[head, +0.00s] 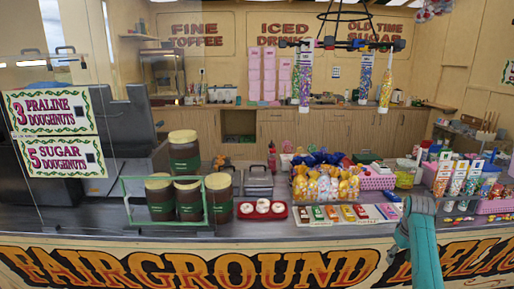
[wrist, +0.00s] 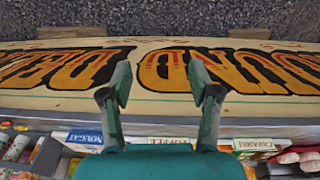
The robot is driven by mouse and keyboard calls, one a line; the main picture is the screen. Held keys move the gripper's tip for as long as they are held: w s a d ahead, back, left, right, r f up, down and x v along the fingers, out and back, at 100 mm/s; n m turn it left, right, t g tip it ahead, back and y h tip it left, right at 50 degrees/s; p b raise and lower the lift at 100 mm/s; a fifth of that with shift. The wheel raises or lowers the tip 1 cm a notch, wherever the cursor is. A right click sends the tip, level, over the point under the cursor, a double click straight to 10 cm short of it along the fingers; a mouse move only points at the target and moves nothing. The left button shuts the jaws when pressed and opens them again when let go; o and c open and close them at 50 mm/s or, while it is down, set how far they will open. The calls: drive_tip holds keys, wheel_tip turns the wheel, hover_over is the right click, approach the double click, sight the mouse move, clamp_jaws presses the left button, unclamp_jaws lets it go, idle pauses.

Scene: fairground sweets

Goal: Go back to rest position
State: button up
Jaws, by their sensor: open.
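My gripper (wrist: 160,84) shows in the wrist view with its two fingers spread apart and nothing between them. It hangs over the front edge of the counter, with the painted front board (wrist: 60,102) below it. In the head view my teal arm is at the lower right, in front of the counter; I cannot make out the fingertips there.
The counter (head: 225,243) holds a red tray (head: 240,215) with white-topped sweets, bagged sweets (head: 325,185), stacked brown jars (head: 184,150) and tall sweet tubes (head: 458,180). A green rail (head: 125,200) stands at left. Hanging tubes (head: 305,80) are above. Grey ground (wrist: 160,20) in front looks clear.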

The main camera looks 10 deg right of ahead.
drive_tip(key=s+a+f+t+h, duration=0.1)
drive_tip(key=s+a+f, duration=0.1)
drive_tip(key=a+f, duration=0.7)
drive_tip(key=s+a+f+t, duration=0.2)
drive_tip(key=a+f, duration=0.4)
drive_tip(key=f, duration=0.5)
drive_tip(key=s+a+f+n+t, duration=0.1)
drive_tip(key=s+a+f+t, duration=0.1)
drive_tip(key=s+a+f, duration=0.4)
drive_tip(key=s+a+f+t, duration=0.1)
drive_tip(key=s+a+f, duration=0.1)
drive_tip(key=s+a, duration=0.8)
drive_tip(key=s+a+r+t, duration=0.2)
drive_tip(key=s+a+r, duration=0.35)
drive_tip(key=s, duration=0.35)
drive_tip(key=s+a+r+t, duration=0.2)
drive_tip(key=s+a+r, duration=0.2)
drive_tip(key=s+a, duration=0.3)
drive_tip(key=s+a+r+t+y, duration=0.1)
drive_tip(key=s+r, duration=0.6)
drive_tip(key=r, duration=0.2)
drive_tip(key=s+a+r+n+t, duration=0.1)
drive_tip(key=s+r+t, duration=0.1)
drive_tip(key=s+r, duration=0.4)
wheel_tip(320, 180, up, 4)
drive_tip(key=shift+s+a+r+t+y, duration=0.25)
drive_tip(key=shift+s+t+y, duration=0.05)
drive_tip(key=shift+s+y, duration=0.1)
drive_tip(key=shift+w, duration=0.1)
